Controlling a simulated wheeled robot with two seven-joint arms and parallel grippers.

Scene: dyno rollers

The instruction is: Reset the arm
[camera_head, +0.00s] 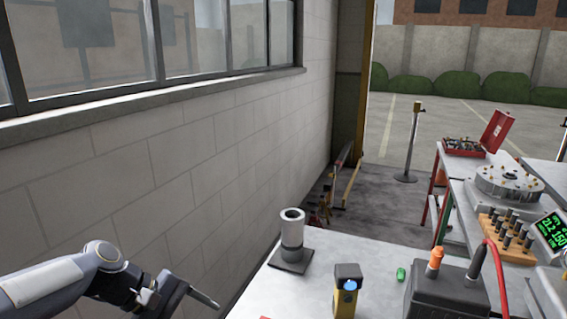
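My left arm comes in from the lower left, in front of the block wall. Its gripper (188,294) is at the bottom of the view, left of the table edge. Dark fingers and a thin grey tip point to the right. I cannot tell whether the fingers are apart or hold something. My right arm and gripper are not in view.
A grey table (335,258) bears a cylinder on a square base (291,240), a yellow-black device (346,290), a small green item (401,274) and a dark box (445,295) with plugs. A red-framed bench (450,172) stands behind. The block wall (200,165) bounds the left.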

